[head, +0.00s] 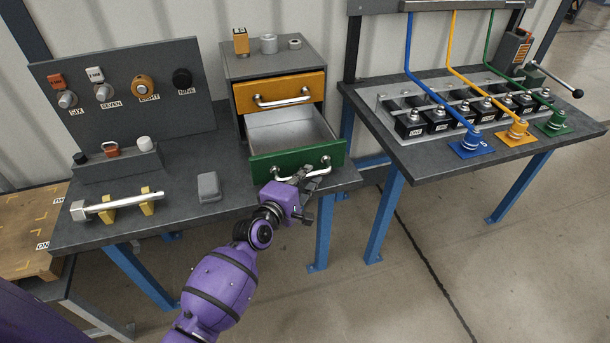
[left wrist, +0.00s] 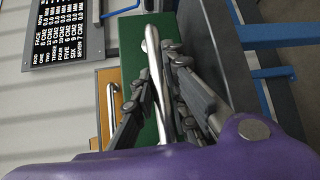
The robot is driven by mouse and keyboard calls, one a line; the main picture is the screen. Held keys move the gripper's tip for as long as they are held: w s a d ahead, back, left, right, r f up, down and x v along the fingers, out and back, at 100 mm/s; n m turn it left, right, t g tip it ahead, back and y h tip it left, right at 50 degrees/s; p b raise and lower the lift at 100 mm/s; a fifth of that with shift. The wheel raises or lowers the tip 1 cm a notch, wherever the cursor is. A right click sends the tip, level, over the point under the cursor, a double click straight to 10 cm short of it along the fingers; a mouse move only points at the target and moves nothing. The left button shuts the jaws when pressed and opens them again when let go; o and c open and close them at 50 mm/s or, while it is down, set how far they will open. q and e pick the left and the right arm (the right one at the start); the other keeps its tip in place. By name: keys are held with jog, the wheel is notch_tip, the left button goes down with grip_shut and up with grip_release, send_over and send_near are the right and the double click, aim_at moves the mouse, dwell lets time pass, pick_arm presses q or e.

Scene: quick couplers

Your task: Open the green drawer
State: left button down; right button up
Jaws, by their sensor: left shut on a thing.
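The green drawer (head: 262,165) is the lower drawer of a grey cabinet (head: 272,60) on the left bench. It stands pulled out, and its grey inside shows empty. Its silver bar handle (head: 321,168) runs across the green front. My left gripper (head: 300,179) is at the handle, shut on it. In the left wrist view the fingers (left wrist: 160,95) lie on both sides of the silver bar (left wrist: 156,80), in front of the green face (left wrist: 133,65). My right gripper is not in view.
The orange drawer (head: 300,87) above is closed. Small parts (head: 268,43) stand on the cabinet top. A grey block (head: 209,187) and a metal bar on yellow rests (head: 118,205) lie left on the bench. A second bench with couplers (head: 440,122) stands right, with floor between.

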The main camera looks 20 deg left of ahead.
pick_arm(q)
jog(key=c, duration=1.8)
grip_release()
jog(key=shift+r, duration=0.1)
jog(key=shift+c, duration=0.2)
jog(key=shift+o, duration=0.6)
jog(key=v, duration=1.2)
